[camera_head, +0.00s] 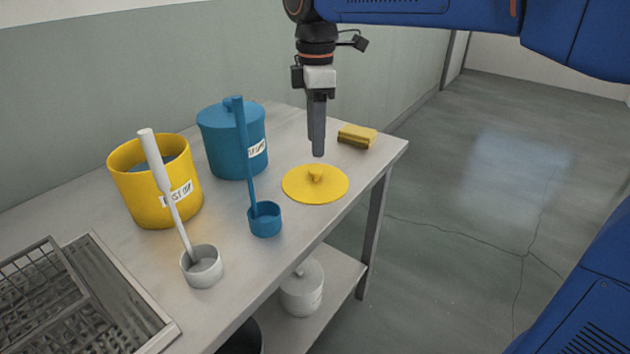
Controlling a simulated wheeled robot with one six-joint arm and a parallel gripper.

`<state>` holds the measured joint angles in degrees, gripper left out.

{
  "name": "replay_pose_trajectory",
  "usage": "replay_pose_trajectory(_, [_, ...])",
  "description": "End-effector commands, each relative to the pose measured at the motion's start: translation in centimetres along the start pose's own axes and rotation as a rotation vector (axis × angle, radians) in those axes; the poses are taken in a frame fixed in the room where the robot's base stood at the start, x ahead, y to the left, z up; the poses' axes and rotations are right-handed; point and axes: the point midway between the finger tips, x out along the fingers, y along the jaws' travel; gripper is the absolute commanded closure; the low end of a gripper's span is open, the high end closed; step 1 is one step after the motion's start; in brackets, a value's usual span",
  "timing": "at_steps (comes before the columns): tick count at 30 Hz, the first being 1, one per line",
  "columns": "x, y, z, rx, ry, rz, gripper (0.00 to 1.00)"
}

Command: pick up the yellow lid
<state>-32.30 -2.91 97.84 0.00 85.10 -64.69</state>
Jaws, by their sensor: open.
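The yellow lid (300,186) is a flat round disc with a small knob (316,174) at its middle. It lies on the metal table near the right end. My gripper (318,154) points straight down above the lid's knob, apart from it, and holds nothing. Its fingers overlap from this side, so the gap between them does not show. The yellow pot (150,205) stands without a lid at the left, with dark content inside and a label on its front.
A blue lidded pot (225,150), a blue ladle (264,222) and a white ladle (202,270) stand left of the lid. A yellow sponge (357,137) lies behind it. A basin with a mesh basket (40,300) is at left. A white pot (302,290) sits on the table's lower shelf (335,275).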

Motion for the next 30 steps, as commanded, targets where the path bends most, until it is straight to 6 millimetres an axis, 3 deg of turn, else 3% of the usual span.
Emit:
replay_pose_trajectory(3, [1.5, 0.0, 0.0, 0.0, 0.0, -0.001, 0.56])
replay_pose_trajectory(11, [3.0, 0.0, 0.0, 0.0, 0.0, -0.001, 0.56])
replay_pose_trajectory(21, [7.1, 0.0, -0.1, 0.0, 0.0, -0.001, 0.56])
replay_pose_trajectory(30, [7.5, 0.1, -0.1, 0.001, 0.0, 0.0, 0.56])
